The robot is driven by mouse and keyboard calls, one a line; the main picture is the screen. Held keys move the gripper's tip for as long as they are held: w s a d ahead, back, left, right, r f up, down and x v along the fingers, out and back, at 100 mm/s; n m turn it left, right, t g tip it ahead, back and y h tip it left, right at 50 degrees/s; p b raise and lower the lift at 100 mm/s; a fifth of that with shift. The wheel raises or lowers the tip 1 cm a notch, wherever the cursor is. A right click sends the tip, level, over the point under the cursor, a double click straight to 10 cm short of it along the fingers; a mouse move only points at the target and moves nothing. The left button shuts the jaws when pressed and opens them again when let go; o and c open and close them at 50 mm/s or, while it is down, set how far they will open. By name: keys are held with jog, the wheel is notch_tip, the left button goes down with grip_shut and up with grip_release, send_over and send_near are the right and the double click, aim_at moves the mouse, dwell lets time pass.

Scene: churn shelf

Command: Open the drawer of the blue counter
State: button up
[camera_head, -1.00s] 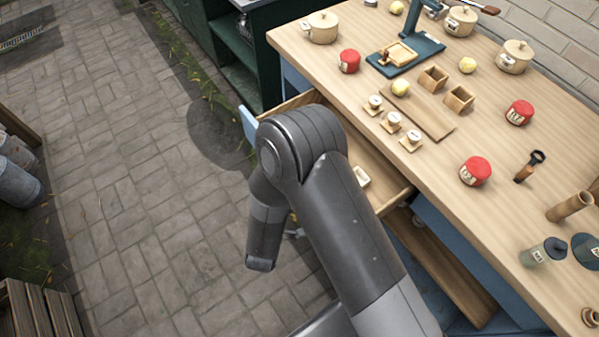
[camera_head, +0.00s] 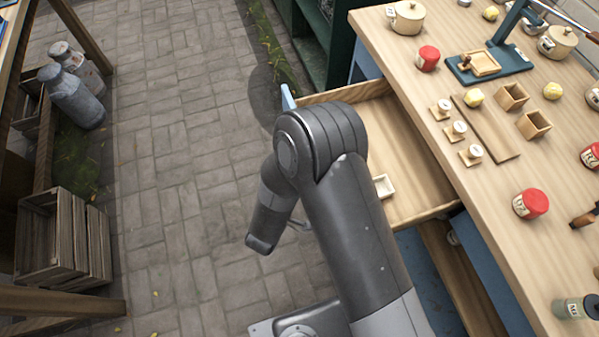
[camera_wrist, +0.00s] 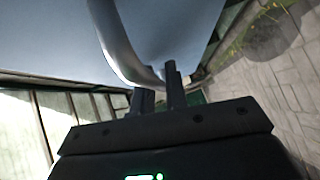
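The blue counter with a wooden top (camera_head: 545,235) fills the right of the head view. Its drawer (camera_head: 420,165) is pulled well out, showing a pale wooden inside with a small white dish (camera_head: 383,186) in it. The end of the blue drawer front (camera_head: 288,98) shows; my arm hides most of the rest. In the wrist view a curved metal handle (camera_wrist: 118,48) stands out from the pale blue front (camera_wrist: 55,40). My gripper's fingers (camera_wrist: 160,92) are close together around the handle's near part. In the head view my arm hides the gripper.
The counter top holds pots, red jars (camera_head: 531,204), wooden boxes and a dark blue press stand (camera_head: 490,65). A wooden crate (camera_head: 62,240) and metal milk cans (camera_head: 72,95) stand at left. The paved floor (camera_head: 190,170) between is clear.

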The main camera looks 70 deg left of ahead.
jog(key=shift+o, duration=0.6)
jog(key=v, duration=1)
jog(key=shift+s+d, duration=0.25)
jog(key=shift+s, duration=0.05)
